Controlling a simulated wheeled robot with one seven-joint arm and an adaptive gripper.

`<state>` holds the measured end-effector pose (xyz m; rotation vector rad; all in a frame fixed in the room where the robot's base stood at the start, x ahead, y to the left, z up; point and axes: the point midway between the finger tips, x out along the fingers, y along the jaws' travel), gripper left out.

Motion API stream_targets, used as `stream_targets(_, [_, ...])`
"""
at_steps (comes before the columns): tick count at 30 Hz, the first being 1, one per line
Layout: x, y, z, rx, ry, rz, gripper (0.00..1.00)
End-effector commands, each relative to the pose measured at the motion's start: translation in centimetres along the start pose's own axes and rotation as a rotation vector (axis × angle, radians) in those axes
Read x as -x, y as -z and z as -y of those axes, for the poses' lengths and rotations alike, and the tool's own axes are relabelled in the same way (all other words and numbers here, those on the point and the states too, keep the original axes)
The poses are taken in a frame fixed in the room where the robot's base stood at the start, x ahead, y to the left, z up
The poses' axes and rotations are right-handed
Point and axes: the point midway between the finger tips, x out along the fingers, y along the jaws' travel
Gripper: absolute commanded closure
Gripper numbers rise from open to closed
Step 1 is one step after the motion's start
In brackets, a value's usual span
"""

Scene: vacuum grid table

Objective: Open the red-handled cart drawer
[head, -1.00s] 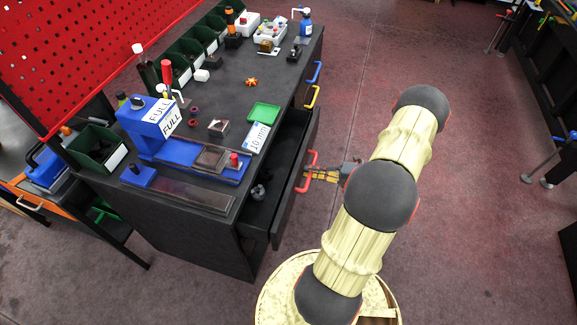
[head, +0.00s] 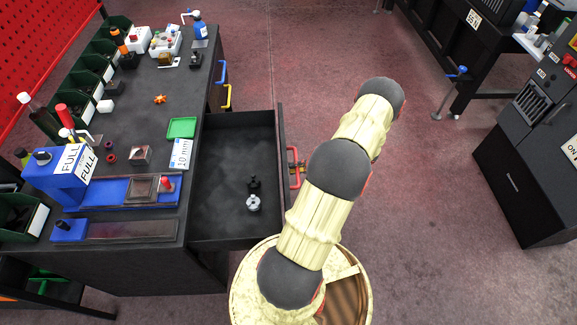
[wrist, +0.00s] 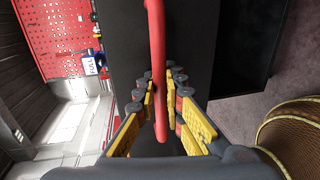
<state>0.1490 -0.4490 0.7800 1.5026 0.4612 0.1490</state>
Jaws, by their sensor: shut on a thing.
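The cart drawer (head: 226,222) is pulled well out from the right side of the dark cart. Its red handle (head: 292,168) is on the outer face of the drawer front. In the wrist view the red handle (wrist: 157,60) runs between the yellow-padded fingers of my gripper (wrist: 162,110). The gripper is shut on the handle. In the head view my arm hides most of the gripper. Inside the drawer lie a black part (head: 254,184) and a light grey round part (head: 253,203).
The cart top (head: 140,110) holds a blue press (head: 60,178), a green tray (head: 181,128) and several bins. Blue and yellow handles (head: 226,96) mark other drawers, which look shut. A dark machine cabinet (head: 510,190) stands at the right. The floor between is clear.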

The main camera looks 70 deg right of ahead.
Motion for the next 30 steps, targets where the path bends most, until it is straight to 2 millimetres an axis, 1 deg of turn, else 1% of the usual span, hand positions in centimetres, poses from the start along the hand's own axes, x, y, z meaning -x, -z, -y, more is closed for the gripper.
stream_targets(12, [0.2,0.0,0.1,0.000,0.001,0.001,1.00])
stream_targets(13, [0.2,0.0,0.1,0.000,0.001,0.001,0.89])
stream_targets(17, [0.2,0.0,0.1,0.000,0.001,0.000,0.82])
stream_targets(26, [0.4,0.0,0.1,0.001,0.001,0.001,0.82])
stream_targets(30, [1.5,-0.1,0.1,0.001,0.002,0.001,0.82])
